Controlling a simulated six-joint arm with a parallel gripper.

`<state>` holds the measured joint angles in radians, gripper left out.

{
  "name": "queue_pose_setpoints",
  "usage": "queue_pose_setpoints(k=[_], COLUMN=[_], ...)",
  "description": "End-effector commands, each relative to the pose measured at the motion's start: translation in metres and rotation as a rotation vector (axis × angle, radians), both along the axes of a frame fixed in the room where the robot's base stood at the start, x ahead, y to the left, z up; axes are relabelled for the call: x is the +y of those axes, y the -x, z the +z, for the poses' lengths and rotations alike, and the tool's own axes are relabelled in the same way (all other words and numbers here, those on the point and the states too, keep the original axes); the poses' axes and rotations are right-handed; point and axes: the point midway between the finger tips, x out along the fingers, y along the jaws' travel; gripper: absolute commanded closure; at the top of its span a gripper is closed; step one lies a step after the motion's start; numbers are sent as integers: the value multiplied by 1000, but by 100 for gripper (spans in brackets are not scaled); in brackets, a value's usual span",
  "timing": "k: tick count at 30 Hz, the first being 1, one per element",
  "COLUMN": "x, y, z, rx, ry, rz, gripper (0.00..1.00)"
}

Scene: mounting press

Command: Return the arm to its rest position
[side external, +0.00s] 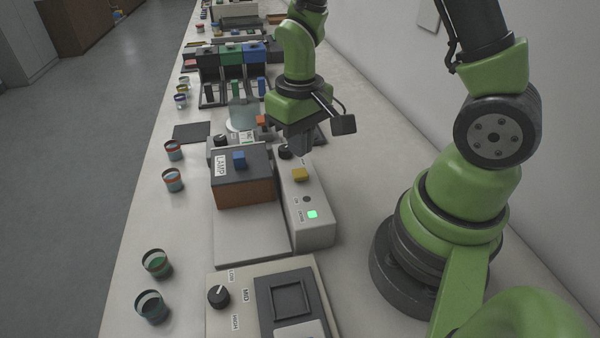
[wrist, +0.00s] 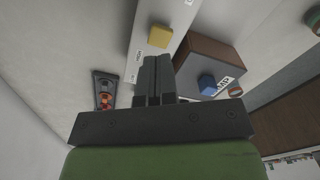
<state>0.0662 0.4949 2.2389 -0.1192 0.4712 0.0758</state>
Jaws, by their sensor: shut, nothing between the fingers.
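My gripper (side external: 300,150) hangs over the grey control box (side external: 309,230) of the mounting press, near its back end. Its fingers point down and are shut with nothing between them. In the wrist view the shut fingers (wrist: 154,82) sit in front of the control box (wrist: 150,48) with its yellow button (wrist: 160,36). I cannot tell whether the fingertips touch anything. In the side view the yellow button (side external: 300,174) is just in front of the fingers, and a green light (side external: 312,214) glows on the box.
A lamp box (side external: 243,190) with a blue button stands left of the control box. A knob panel (side external: 240,315) lies in front. Several small jars (side external: 172,180) line the bench's left edge. More equipment (side external: 232,65) stands farther back. A wall runs along the right.

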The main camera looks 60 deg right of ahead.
Motion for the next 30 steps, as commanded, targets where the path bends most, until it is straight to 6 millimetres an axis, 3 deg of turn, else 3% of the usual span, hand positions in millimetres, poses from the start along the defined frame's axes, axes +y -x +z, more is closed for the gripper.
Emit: queue_pose_setpoints(k=[9, 22, 26, 30], x=[0, 1, 6, 16], y=[0, 1, 6, 23], z=[29, 38, 68, 113], rx=[-3, -21, -103, -241], ry=[1, -2, -15, -47], rz=[0, -4, -23, -51], gripper=[100, 100, 100, 100])
